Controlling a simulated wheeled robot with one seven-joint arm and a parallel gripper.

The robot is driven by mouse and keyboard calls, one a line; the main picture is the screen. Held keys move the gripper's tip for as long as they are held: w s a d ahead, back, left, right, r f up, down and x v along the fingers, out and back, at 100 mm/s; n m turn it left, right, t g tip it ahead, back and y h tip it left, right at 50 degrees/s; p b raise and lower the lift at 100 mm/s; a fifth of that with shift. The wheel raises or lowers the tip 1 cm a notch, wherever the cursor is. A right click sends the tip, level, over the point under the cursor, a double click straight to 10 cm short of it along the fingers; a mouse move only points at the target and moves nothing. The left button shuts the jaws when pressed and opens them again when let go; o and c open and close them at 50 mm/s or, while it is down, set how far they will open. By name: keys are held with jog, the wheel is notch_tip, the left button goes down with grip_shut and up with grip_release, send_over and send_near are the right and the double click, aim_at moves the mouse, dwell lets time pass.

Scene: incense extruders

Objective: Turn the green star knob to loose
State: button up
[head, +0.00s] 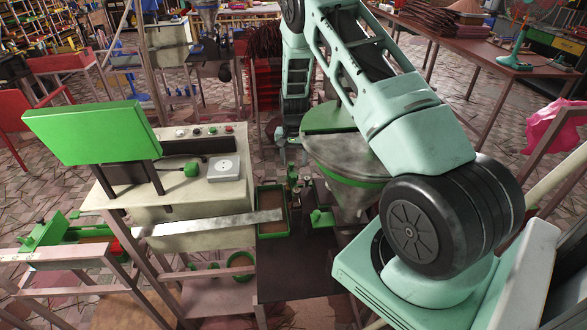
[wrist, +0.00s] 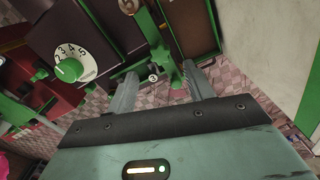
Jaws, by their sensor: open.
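In the wrist view, my gripper (wrist: 162,82) is open, its two grey fingers apart with nothing held between them. A small round white marker (wrist: 153,78) shows between the fingertips. In the head view, small green fittings (head: 293,176) sit below the end of my arm, too small to single out the knob. I cannot read its tight or loose setting.
A numbered white dial with a green pointer (wrist: 68,70) is left of the fingers. A hopper with a green rim (head: 345,165) stands close to my arm. A green tray (head: 272,187) and a bench with a green panel (head: 92,132) are to the left.

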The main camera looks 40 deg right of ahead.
aim_at(294, 175)
jog(key=shift+f+p, duration=0.9)
jog(key=shift+f, duration=2.25)
jog(key=c, duration=1)
